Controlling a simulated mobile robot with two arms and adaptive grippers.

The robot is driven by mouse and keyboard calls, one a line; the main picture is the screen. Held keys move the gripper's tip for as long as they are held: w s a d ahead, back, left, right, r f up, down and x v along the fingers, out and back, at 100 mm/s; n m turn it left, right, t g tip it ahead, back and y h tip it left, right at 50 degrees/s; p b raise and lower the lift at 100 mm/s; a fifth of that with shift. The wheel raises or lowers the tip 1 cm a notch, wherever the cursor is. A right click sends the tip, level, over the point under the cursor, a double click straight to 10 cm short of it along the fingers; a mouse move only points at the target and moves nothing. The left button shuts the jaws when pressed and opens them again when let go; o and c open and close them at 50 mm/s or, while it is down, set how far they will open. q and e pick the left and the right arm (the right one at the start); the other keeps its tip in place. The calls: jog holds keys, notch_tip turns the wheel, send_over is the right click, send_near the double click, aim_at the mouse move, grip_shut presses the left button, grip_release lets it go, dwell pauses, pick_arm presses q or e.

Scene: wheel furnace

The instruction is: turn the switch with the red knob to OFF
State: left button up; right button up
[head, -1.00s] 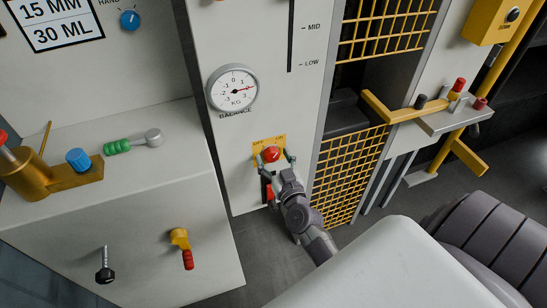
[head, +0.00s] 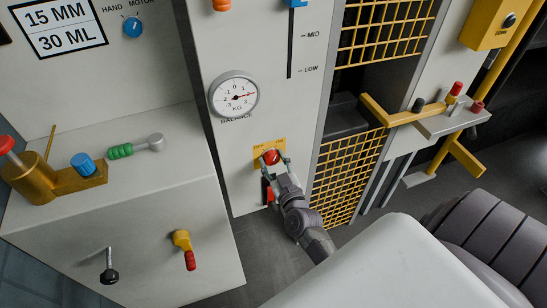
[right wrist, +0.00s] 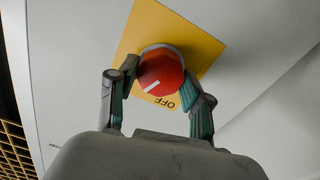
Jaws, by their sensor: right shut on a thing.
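The red knob (head: 270,157) sits on a yellow plate (head: 261,146) low on the pale cabinet front. In the right wrist view the round red knob (right wrist: 162,72) has a short white line, pointing toward the lower left of the picture. The word OFF is readable on the yellow plate (right wrist: 190,30), just below the knob there; no ON label is readable in that view. My right gripper (head: 274,164) has its fingers on either side of the knob and is shut on it. My left gripper is in neither view.
A balance dial (head: 234,96) is above the knob on the same cabinet. A red part (head: 268,193) shows just below the knob, beside my gripper. A yellow mesh guard (head: 347,180) stands to the right. A grey-white cabinet (head: 130,235) with levers stands at left.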

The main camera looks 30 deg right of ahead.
jog(key=n+p, duration=0.2)
jog(key=shift+r+n, duration=0.2)
jog(key=shift+n, duration=0.2)
jog(key=n+p, duration=0.1)
jog(key=n, duration=0.1)
jog(key=shift+a+f+n, duration=0.1)
jog(key=shift+n, duration=0.3)
jog(key=n+p, duration=0.1)
jog(key=n, duration=0.1)
jog(key=shift+f+n, duration=0.1)
jog(key=shift+n, duration=0.2)
jog(key=shift+f+n+p, duration=0.1)
jog(key=shift+n+p, duration=0.2)
jog(key=shift+n, duration=1.2)
jog(key=o, duration=1.1)
jog(key=shift+o, duration=0.2)
